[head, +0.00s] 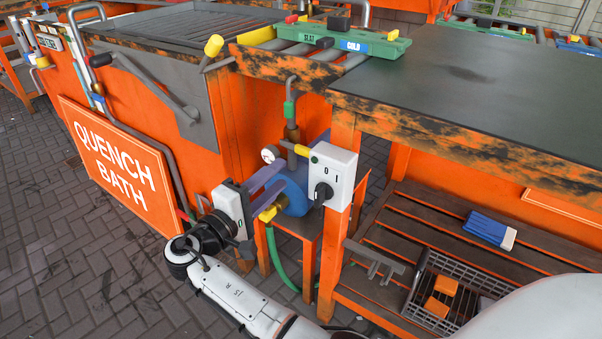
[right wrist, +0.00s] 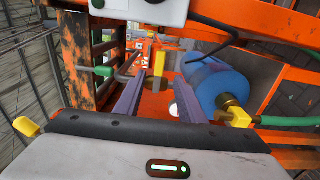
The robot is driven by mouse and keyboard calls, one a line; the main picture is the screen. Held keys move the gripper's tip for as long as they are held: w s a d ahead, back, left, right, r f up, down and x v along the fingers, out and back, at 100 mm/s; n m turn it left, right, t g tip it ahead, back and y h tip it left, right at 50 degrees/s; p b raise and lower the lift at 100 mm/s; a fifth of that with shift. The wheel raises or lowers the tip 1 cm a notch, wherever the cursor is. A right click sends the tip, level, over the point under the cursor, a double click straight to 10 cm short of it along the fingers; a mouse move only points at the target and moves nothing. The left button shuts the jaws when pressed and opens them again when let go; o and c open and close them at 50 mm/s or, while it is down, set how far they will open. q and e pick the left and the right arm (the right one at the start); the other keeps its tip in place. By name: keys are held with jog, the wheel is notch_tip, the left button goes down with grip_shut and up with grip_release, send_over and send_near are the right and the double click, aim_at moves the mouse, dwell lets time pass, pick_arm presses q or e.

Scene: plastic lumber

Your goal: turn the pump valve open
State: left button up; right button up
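The blue pump (head: 293,191) sits on an orange stand below the dark-topped bench. A vertical pipe with a green collar (head: 289,108) comes down to it, with a yellow valve handle (head: 303,151) and a round gauge (head: 270,154) beside it. My right gripper (head: 284,175) has its purple fingers apart, left of the valve and in front of the pump. In the right wrist view the gripper (right wrist: 161,76) is open, with the yellow handle (right wrist: 158,64) in line between the fingertips; contact cannot be told. The pump (right wrist: 214,85) lies right of the fingers. My left gripper is not in view.
A white switch box (head: 331,177) with a black knob is close right of the valve. A yellow-ended brass fitting (head: 268,213) and green hose (head: 276,262) are below the fingers. The orange quench bath (head: 75,100) stands left; a wire basket (head: 455,285) sits on the lower shelf.

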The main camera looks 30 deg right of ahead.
aim_at(304, 153)
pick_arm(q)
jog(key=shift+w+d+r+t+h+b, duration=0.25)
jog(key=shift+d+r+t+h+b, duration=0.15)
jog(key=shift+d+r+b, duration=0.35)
pick_arm(e)
jog(key=x, duration=1)
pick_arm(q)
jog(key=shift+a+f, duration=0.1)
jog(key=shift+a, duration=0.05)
pick_arm(e)
grip_shut()
